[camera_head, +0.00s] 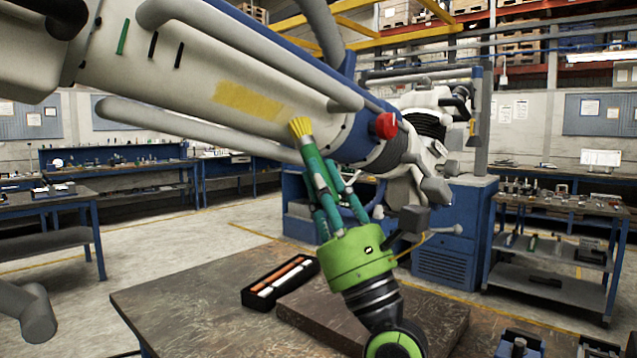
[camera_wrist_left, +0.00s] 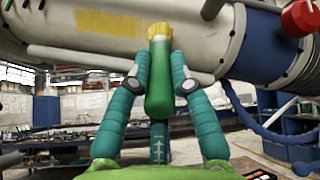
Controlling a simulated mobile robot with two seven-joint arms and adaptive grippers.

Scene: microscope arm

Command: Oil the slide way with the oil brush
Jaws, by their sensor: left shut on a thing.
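The oil brush has a green handle and yellow bristles (camera_head: 300,127). My left gripper (camera_head: 329,184) is shut on its handle and holds it upright, slightly tilted, bristles up. In the left wrist view the brush (camera_wrist_left: 159,75) stands between the two teal fingers. A large pale cylindrical arm (camera_head: 190,70) crosses the upper left, with a yellow patch (camera_head: 247,101) on its side. The bristles overlap its lower side, right of and below the patch; I cannot tell whether they touch. No part is clearly recognizable as the slide way. My right gripper is out of view.
A worn table (camera_head: 185,300) lies below, with a black tray (camera_head: 280,283) of orange and white items and a dark block (camera_head: 430,310). A red knob (camera_head: 385,125) sits on the large arm, right of the brush. Benches (camera_head: 115,165) line the background.

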